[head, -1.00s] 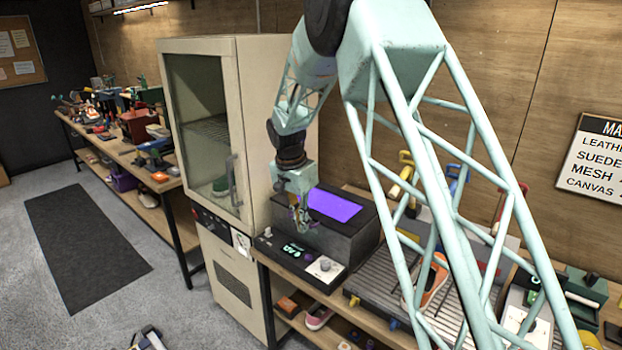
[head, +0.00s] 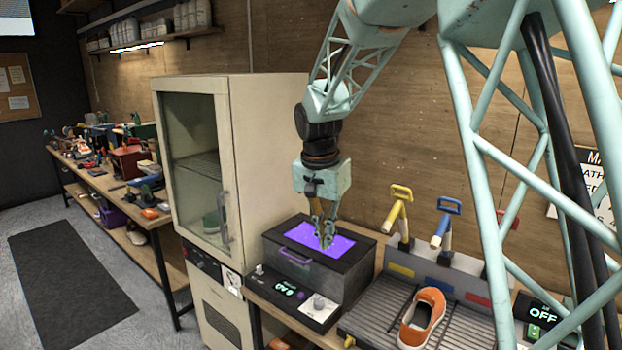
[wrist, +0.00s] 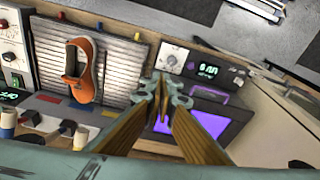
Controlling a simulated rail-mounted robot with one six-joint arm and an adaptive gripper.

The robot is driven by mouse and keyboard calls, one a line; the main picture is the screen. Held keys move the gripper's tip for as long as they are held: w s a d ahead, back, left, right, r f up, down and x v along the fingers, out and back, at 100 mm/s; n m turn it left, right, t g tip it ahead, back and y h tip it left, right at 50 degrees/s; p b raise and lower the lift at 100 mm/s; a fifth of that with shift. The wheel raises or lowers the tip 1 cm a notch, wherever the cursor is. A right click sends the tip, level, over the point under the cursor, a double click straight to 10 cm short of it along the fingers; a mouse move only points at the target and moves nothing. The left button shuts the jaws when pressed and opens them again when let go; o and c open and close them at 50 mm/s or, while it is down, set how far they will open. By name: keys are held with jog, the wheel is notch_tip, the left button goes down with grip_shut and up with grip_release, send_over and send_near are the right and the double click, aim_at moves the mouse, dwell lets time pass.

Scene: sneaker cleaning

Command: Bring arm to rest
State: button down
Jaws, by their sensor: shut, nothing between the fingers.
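My gripper (head: 325,240) hangs pointing down in the head view, in front of the purple-lit top of a dark box (head: 356,254). Its fingers are together and hold nothing. In the wrist view my gripper (wrist: 165,92) also shows closed, with the purple panel (wrist: 203,120) behind its right finger. I cannot tell its exact height above the box. My arm's teal lattice links reach in from the upper right of the head view and hide part of the bench.
An orange shoe (head: 422,318) lies on a ribbed grey tray (head: 366,324). Yellow (head: 398,205) and blue (head: 443,222) handled tools stand behind it. A tall cream cabinet (head: 262,160) with a shut glass door (head: 195,165) stands left of the box. A control panel (head: 290,292) fronts the box.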

jog(key=s+d+r+n+b, duration=0.1)
jog(key=s+d+r, duration=0.3)
jog(key=s, duration=0.4)
jog(key=s+d+r+n+t, duration=0.1)
jog(key=s+d+r, duration=0.3)
jog(key=s, duration=0.4)
jog(key=s+d+r+n+b, duration=0.1)
jog(key=s+d+r, duration=0.35)
jog(key=s, duration=0.35)
jog(key=s+d+f+n, duration=0.1)
jog(key=s+d, duration=0.1)
jog(key=s, duration=1)
jog(key=s+d+f+n+t+b, duration=0.1)
jog(key=s+d+f+n, duration=0.1)
jog(key=s, duration=1.1)
jog(key=shift+d+y, duration=0.3)
jog(key=shift+y, duration=0.1)
